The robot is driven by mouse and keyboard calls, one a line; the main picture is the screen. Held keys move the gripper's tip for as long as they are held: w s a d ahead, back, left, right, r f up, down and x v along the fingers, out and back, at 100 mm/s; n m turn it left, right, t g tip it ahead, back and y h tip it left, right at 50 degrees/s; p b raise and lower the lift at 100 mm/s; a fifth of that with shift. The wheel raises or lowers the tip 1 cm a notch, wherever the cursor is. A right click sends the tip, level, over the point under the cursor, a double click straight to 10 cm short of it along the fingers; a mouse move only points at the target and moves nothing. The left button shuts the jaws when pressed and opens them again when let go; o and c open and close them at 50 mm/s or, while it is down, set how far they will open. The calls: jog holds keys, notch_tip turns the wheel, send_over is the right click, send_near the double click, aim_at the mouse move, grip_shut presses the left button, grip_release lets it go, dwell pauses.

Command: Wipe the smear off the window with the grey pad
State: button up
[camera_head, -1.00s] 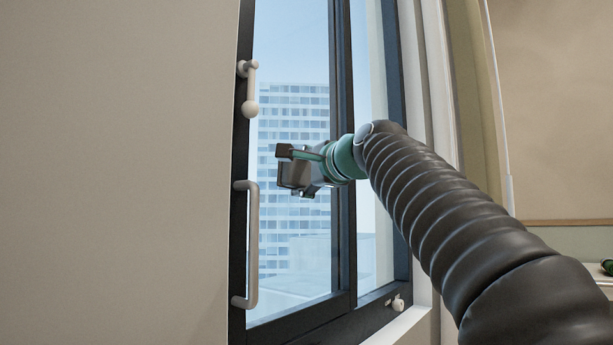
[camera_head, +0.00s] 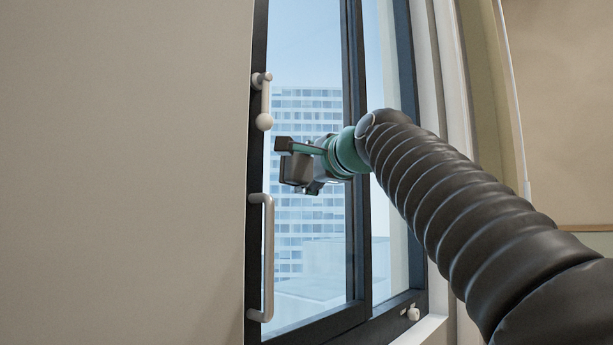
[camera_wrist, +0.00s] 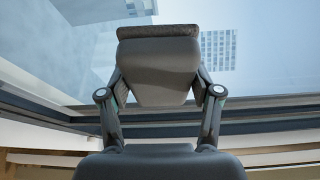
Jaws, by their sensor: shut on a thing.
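The grey pad (camera_wrist: 158,70) is a smooth grey block with a rough, darker strip along its far edge. My gripper (camera_head: 300,166) is shut on it, with one finger on each side in the wrist view. The window glass (camera_head: 307,45) lies beyond the pad, behind a dark frame. In the head view the gripper and pad are in front of the left pane, about mid-height. I cannot tell whether the pad touches the glass. I cannot make out a distinct smear; part of the glass is hidden behind my gripper.
A pale rod with a round knob (camera_head: 265,121) and a grey bar handle (camera_head: 268,258) stand out from the left frame, close to my gripper. A small latch (camera_head: 412,313) is at the lower right. A plain wall (camera_head: 125,170) fills the left.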

aim_at(295, 164)
jog(key=shift+r, duration=0.3)
jog(key=shift+w+d+f, duration=0.1)
jog(key=shift+w+d, duration=0.7)
jog(key=shift+w, duration=0.3)
jog(key=shift+w+d, duration=0.8)
jog(key=shift+w, duration=0.25)
jog(key=w+d, duration=0.1)
jog(key=w, duration=0.1)
jog(key=w+d, duration=0.2)
jog(key=shift+s+a+b, duration=0.3)
jog(key=shift+s+a, duration=0.7)
jog(key=shift+s, duration=0.2)
jog(key=shift+s+a+b, duration=0.3)
jog(key=shift+s+a, duration=0.65)
jog(key=shift+s, duration=0.25)
jog(key=shift+s+a, duration=0.75)
jog(key=shift+s, duration=0.3)
jog(key=shift+s+a, duration=0.7)
jog(key=shift+s, duration=0.35)
jog(key=shift+s+a, duration=0.75)
jog(key=shift+s, duration=0.3)
